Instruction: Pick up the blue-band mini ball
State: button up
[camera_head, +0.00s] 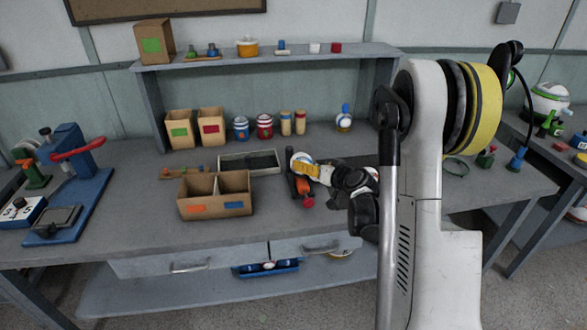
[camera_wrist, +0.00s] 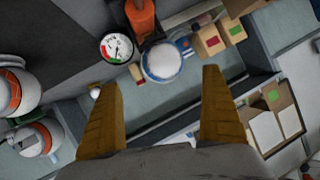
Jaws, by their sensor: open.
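My gripper (camera_head: 304,169) is over the middle of the bench in the head view, right of the open cardboard box. In the wrist view its two yellow fingers (camera_wrist: 163,100) are spread wide with nothing between them. A round white thing with some blue at its edge (camera_wrist: 162,62) lies beyond the fingertips, apart from them; I cannot tell surely whether it is the blue-band mini ball. In the head view a small white round thing with a blue top (camera_head: 344,122) stands at the back of the bench. My arm hides part of the bench.
A two-part cardboard box (camera_head: 215,207) and a dark shallow tray (camera_head: 222,161) are left of my gripper. A blue press with a red handle (camera_head: 75,170) stands at far left. Jars and boxes line the back under a shelf (camera_head: 270,56).

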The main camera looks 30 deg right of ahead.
jog(key=x, duration=0.3)
jog(key=shift+b, duration=0.3)
jog(key=x, duration=0.1)
jog(key=b+x, duration=0.1)
jog(key=x, duration=0.1)
jog(key=b+x, duration=0.1)
jog(key=x, duration=0.1)
jog(key=shift+a+f, duration=0.3)
jog(key=shift+a, duration=0.05)
jog(key=shift+r, duration=0.1)
jog(key=shift+c, duration=0.3)
jog(key=c, duration=1.2)
